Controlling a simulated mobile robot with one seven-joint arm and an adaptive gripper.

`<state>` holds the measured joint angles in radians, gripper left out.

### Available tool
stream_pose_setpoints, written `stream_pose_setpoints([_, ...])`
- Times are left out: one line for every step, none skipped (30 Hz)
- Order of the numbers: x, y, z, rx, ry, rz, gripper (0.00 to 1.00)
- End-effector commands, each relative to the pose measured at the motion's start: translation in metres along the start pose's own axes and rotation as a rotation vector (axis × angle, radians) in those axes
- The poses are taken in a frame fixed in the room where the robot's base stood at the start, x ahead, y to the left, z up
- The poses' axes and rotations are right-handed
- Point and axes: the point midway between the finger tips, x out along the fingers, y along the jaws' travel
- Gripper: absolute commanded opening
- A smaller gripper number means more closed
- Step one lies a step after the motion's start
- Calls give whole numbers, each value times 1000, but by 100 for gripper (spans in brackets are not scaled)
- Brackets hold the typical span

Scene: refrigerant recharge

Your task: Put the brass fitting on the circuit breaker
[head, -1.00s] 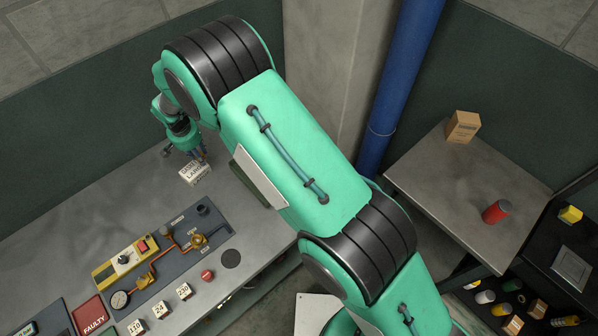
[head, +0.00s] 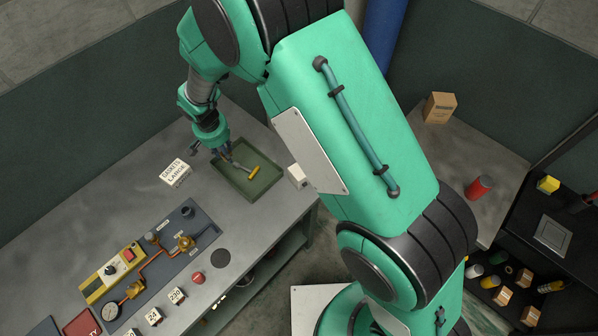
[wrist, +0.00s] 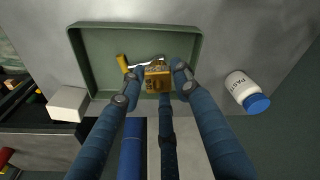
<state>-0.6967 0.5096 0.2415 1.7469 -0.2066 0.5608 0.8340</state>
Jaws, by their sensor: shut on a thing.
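My gripper (wrist: 157,78) is shut on a brass-coloured block (wrist: 157,84), which looks like the brass fitting, in the wrist view. In the head view my gripper (head: 226,157) is over the green tray (head: 250,196); the held piece is too small to make out there. A tool with a yellow handle (head: 254,172) lies in the tray, and its handle (wrist: 122,63) shows beside the held piece. A small white box (head: 297,176) stands just right of the tray and may be the circuit breaker; I cannot tell for sure.
A white paste jar (wrist: 242,88) with a blue lid lies beside the tray in the wrist view. A panel with copper pipes (head: 160,258) and a yellow switch box (head: 112,272) occupy the bench front. Bare bench lies between.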

Motion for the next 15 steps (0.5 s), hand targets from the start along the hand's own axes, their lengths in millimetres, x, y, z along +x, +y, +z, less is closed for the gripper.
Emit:
stream_pose_setpoints([-4, 15, 4, 7, -1, 3, 0])
stream_pose_setpoints([-6, 23, 6, 10, -2, 5, 0])
stream_pose_setpoints([-8, 33, 10, 13, -3, 7, 0])
stream_pose_setpoints([-10, 40, 13, 16, -3, 8, 0])
stream_pose_setpoints([-11, 48, 16, 18, -5, 10, 0])
stream_pose_setpoints([-13, 58, 20, 23, -5, 11, 0])
stream_pose_setpoints([-14, 66, 23, 25, -6, 13, 0])
stream_pose_setpoints([-16, 72, 26, 27, -7, 14, 0])
stream_pose_setpoints([-18, 82, 31, 31, -8, 16, 0])
stream_pose_setpoints([-19, 90, 34, 34, -9, 17, 0])
stream_pose_setpoints([-21, 97, 38, 37, -10, 19, 0])
stream_pose_setpoints([-22, 107, 43, 40, -12, 20, 0])
stream_pose_setpoints([-24, 114, 47, 43, -13, 21, 0])
stream_pose_setpoints([-24, 121, 51, 45, -14, 23, 0])
stream_pose_setpoints([-26, 131, 56, 49, -14, 24, 0])
